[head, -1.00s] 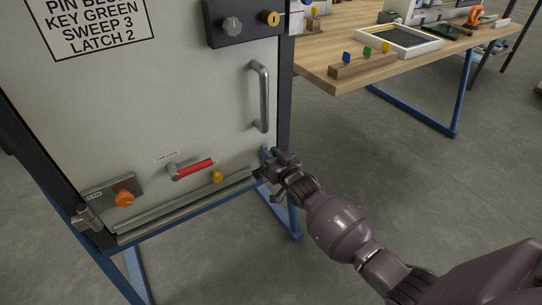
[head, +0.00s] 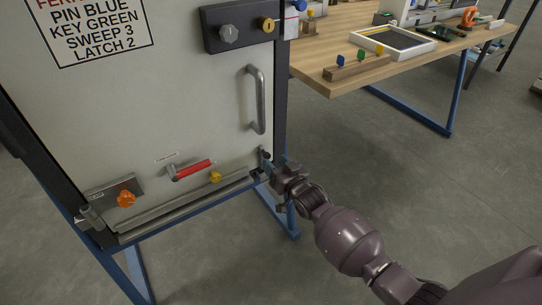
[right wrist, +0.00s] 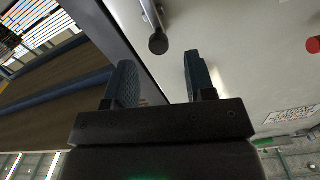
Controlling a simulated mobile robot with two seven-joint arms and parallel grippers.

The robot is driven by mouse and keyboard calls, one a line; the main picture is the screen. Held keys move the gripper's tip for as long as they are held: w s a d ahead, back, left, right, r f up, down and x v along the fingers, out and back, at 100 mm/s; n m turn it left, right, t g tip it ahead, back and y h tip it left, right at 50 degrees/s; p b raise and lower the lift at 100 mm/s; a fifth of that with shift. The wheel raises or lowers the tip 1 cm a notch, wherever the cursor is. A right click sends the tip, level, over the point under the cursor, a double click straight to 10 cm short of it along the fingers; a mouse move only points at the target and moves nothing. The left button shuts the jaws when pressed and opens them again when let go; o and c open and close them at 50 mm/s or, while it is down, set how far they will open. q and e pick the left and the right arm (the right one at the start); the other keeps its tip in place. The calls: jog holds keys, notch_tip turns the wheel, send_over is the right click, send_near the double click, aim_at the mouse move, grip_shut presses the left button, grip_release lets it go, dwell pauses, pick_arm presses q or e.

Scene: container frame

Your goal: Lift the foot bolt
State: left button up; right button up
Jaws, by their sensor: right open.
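The foot bolt, a metal rod with a dark round knob (head: 265,155), is at the lower right corner of the pale door (head: 205,110). In the right wrist view its knob (right wrist: 158,44) is just beyond my fingertips, roughly in line with the gap between them. My right gripper (head: 272,169) is beside the door's lower right corner, just below the knob. In the right wrist view its two blue-grey fingers (right wrist: 160,72) are apart with nothing between them. The bolt's lower part is hidden by the gripper in the head view. My left gripper is not in view.
The door carries a vertical handle (head: 257,100), a red cam lever (head: 192,170), a yellow knob (head: 215,177), an orange knob (head: 126,199) and a metal ledge (head: 185,208). A wooden table (head: 345,70) stands behind to the right. The floor on the right is clear.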

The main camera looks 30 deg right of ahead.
pick_arm(q)
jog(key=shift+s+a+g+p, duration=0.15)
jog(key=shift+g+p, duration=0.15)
jog(key=shift+p, duration=0.35)
pick_arm(e)
jog(key=shift+s+d, duration=0.1)
jog(key=shift+s, duration=2.85)
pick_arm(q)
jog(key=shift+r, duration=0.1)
